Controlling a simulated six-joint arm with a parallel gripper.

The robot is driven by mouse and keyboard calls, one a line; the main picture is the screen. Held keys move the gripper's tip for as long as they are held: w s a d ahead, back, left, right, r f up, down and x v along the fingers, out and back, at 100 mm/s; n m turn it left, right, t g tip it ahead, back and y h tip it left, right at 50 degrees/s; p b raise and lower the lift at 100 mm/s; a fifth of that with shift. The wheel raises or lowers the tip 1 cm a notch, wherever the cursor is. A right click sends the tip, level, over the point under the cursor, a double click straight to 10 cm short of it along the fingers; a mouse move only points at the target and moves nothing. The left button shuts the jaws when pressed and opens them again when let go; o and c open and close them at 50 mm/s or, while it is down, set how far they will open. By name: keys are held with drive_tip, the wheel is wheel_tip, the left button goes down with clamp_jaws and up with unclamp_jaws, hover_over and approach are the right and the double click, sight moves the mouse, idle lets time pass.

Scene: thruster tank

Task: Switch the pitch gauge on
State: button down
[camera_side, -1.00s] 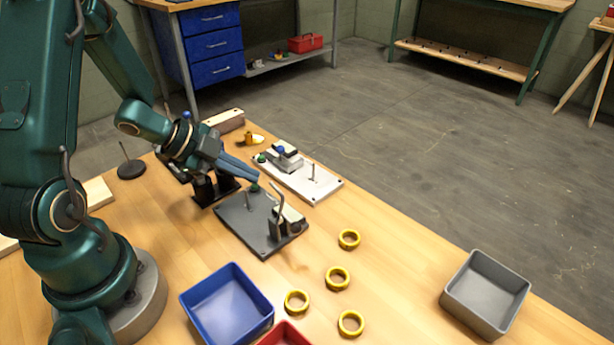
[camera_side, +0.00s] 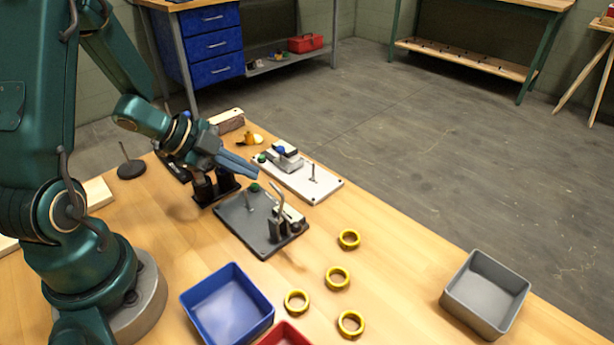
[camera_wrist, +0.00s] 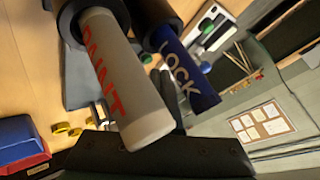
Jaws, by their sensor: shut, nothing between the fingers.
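No label that reads as pitch gauge shows. Two plates with small fittings lie on the table. The dark grey plate (camera_side: 238,222) carries a green knob (camera_side: 254,188), an upright pin and a bent lever (camera_side: 278,207). The white plate (camera_side: 322,187) behind it has a green knob, a blue-topped block (camera_side: 281,151) and a small upright lever (camera_side: 313,173). My gripper (camera_side: 256,175) is shut and empty, its fingertips above the far edge of the dark plate, near its green knob. Whether it touches anything cannot be told.
A black holder (camera_side: 227,187) stands under my gripper; in the wrist view a white PAINT tube (camera_wrist: 128,85) and a blue LOCK tube (camera_wrist: 181,72) show close by. Several yellow rings (camera_side: 338,278), a blue bin (camera_side: 226,305), a red bin (camera_side: 284,335) and a grey bin (camera_side: 486,293) stand nearer the camera.

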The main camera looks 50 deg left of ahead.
sight(248, 189)
drive_tip(key=shift+r, duration=0.1)
drive_tip(key=shift+r, duration=2.95)
drive_tip(key=s+a+r+n+y, duration=0.1)
drive_tip(key=a+r+n+y, duration=0.3)
drive_tip(key=a+n+y, duration=0.55)
drive_tip(key=s+d+r+n+g+h, duration=0.1)
drive_tip(key=s+d+n+h, duration=0.1)
drive_tip(key=s+d, duration=0.4)
drive_tip(key=s+d+r+n+g+h, duration=0.1)
drive_tip(key=s+d, duration=0.4)
drive_tip(key=d, duration=0.8)
drive_tip(key=n+h, duration=0.1)
drive_tip(key=h, duration=0.1)
drive_tip(key=shift+s+g+h, duration=0.35)
drive_tip(key=shift+s+g, duration=0.05)
